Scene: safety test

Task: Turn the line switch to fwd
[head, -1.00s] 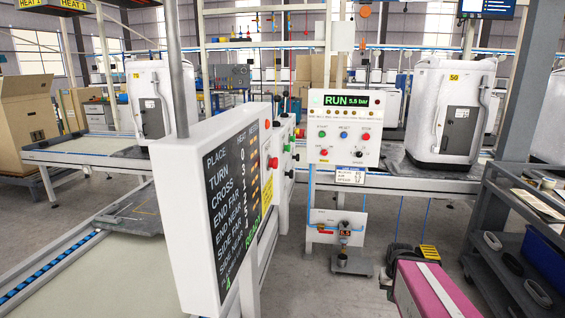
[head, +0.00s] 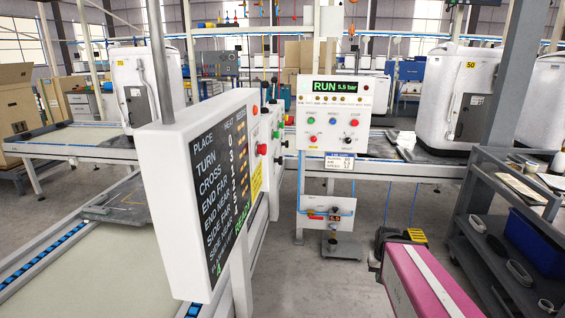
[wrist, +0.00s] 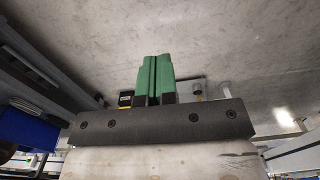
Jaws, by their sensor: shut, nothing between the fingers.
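A control panel (head: 335,104) with a green "RUN 5.5 bar" display stands upright just right of centre in the head view. It has a row of green, blue and red buttons, with a red knob (head: 313,139) and a dark knob (head: 347,140) below. The small labels are unreadable, so I cannot tell which control is the line switch or how it is set. My gripper (wrist: 156,75) shows in the wrist view with its green fingers together and empty. Bare grey floor lies beyond it. No panel control shows near the fingers.
A white sign board (head: 215,190) on a post stands close at front left, beside the panel. Behind it is a cabinet side with a red button (head: 263,149). A dark shelf cart (head: 505,240) stands at right. Conveyors run left and behind. Grey floor lies before the panel.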

